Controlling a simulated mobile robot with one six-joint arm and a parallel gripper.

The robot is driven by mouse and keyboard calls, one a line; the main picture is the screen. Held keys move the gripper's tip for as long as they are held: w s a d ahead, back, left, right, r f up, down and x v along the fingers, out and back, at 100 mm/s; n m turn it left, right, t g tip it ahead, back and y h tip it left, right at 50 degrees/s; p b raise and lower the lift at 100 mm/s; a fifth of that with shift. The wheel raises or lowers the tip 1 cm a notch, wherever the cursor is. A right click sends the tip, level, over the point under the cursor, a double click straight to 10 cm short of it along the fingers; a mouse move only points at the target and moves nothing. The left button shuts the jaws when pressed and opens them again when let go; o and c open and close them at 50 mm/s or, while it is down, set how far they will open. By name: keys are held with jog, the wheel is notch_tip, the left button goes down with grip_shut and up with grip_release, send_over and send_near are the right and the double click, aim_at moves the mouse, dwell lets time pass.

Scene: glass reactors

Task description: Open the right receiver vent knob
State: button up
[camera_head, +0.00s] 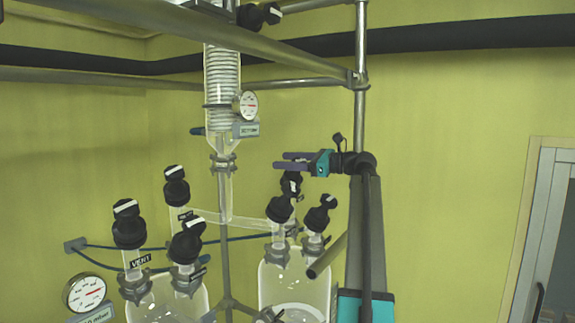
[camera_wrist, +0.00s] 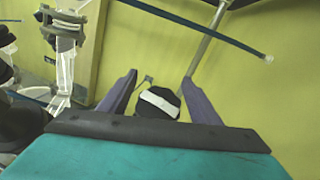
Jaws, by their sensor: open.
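My gripper (camera_head: 281,160) is open and empty above the right glass receiver (camera_head: 281,279), its purple fingers pointing left. A black knob with a white stripe (camera_head: 291,184) stands just below the gripper. Two more black knobs with white marks, a front-left one (camera_head: 280,208) and a right one (camera_head: 319,215), top the same vessel. No vent label is readable there, so I cannot tell which is the vent knob. In the wrist view, a black knob with a white bar (camera_wrist: 158,103) appears between the open fingers (camera_wrist: 159,77), with wall visible on both sides.
The left receiver (camera_head: 165,300) carries several black knobs, one with a VENT label (camera_head: 140,260). A coiled glass condenser (camera_head: 222,75) hangs left of my gripper. A metal post (camera_head: 360,60) and crossbar (camera_head: 250,45) frame the space. Open room lies toward the right wall.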

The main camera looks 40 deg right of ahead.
jog(key=shift+r+b, duration=0.65)
jog(key=shift+r, duration=0.8)
jog(key=shift+s+a, duration=0.75)
jog(key=shift+s, duration=0.2)
jog(key=s+a+r+b, duration=0.1)
jog(key=s+a+b, duration=0.2)
jog(key=s+a, duration=0.5)
jog(key=s, duration=0.2)
jog(key=shift+s+a+r, duration=0.25)
jog(key=shift+s, duration=0.1)
